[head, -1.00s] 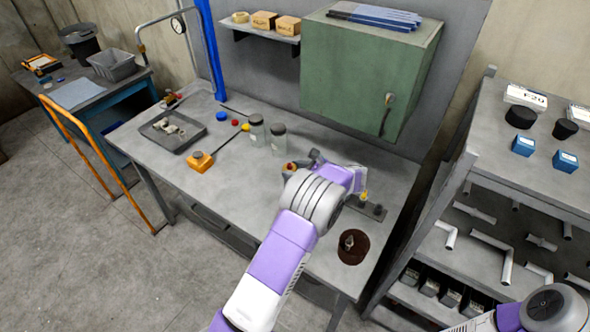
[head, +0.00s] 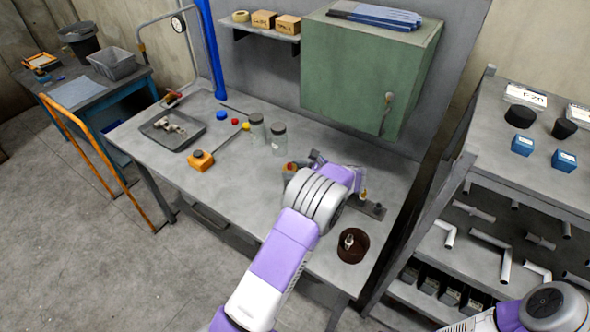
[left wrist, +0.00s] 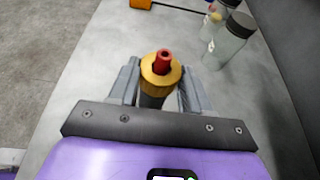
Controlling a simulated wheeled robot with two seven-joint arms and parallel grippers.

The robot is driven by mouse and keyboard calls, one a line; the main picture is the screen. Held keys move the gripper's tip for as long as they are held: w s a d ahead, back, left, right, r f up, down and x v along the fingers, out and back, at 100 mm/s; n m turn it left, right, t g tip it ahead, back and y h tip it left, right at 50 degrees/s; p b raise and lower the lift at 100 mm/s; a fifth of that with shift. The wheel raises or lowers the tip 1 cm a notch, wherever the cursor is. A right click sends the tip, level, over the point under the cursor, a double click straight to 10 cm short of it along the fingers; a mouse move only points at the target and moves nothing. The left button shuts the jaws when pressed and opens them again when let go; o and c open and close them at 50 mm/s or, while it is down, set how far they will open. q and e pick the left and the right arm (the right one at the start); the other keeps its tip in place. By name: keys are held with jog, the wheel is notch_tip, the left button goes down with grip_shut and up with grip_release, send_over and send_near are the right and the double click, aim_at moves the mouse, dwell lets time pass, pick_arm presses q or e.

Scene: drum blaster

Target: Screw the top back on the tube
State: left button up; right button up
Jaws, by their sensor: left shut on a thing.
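My left gripper (left wrist: 160,78) reaches over the workbench. In the left wrist view its two fingers are shut on a dark cylindrical piece (left wrist: 152,101) with a brass collar (left wrist: 161,69) and a red tip (left wrist: 164,56). I take this piece to be the tube or its top, but cannot tell which. Its lower part is hidden by the hand. In the head view only its orange-red end (head: 290,168) shows, beside my grey wrist. My right arm shows at the bottom right corner, with its gripper out of view.
Two glass jars (head: 278,138) stand behind the gripper. A dark plate (head: 377,211) and a brown round dish (head: 352,256) holding a small metal part are on the right.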

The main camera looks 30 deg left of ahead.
pick_arm(q)
jog(key=o, duration=1.1)
jog(key=p+v, duration=0.1)
jog(key=v, duration=0.6)
jog(key=shift+d+r, duration=0.15)
jog(key=shift+d, duration=0.1)
